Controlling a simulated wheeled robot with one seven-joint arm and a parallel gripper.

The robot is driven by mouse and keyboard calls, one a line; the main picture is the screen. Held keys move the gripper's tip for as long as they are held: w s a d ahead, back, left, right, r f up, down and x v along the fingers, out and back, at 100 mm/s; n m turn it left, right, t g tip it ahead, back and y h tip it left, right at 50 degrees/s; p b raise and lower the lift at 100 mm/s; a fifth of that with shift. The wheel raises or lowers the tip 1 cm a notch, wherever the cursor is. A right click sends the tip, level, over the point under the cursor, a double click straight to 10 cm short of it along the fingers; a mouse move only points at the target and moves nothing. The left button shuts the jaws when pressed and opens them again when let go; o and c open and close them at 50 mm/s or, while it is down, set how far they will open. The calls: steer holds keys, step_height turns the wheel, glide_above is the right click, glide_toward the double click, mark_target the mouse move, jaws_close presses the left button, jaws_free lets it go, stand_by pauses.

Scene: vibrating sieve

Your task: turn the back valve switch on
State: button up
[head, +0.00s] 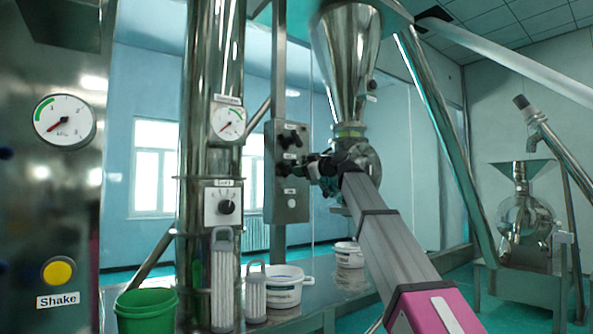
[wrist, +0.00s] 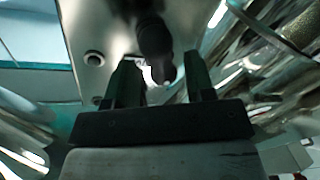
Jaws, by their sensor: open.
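A grey metal control box (head: 272,185) hangs on a post in the middle of the head view. It has dark switches and small labels too small to read, so I cannot tell which is the back valve switch. My gripper (head: 318,167) is at the right side of this box's front face. In the wrist view, a dark knob (wrist: 155,42) sticks out from the box face (wrist: 98,25). My open gripper (wrist: 160,72) has one finger to each side of the knob's lower end. I cannot tell whether either finger touches it.
A steel column (head: 205,130) with a gauge and a dial (head: 226,207) stands left of the box. A steel hopper (head: 345,50) is above and behind my arm.

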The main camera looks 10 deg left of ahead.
steer(key=shift+x, duration=1.5)
steer(key=c, duration=0.9)
steer(key=shift+m, duration=0.3)
steer(key=m+t+y, duration=0.1)
steer(key=m, duration=0.4)
steer(key=shift+f+m, duration=0.1)
steer(key=shift+m, duration=0.2)
steer(key=m+t, duration=0.1)
steer(key=m, duration=0.5)
steer(key=shift+m+t, duration=0.4)
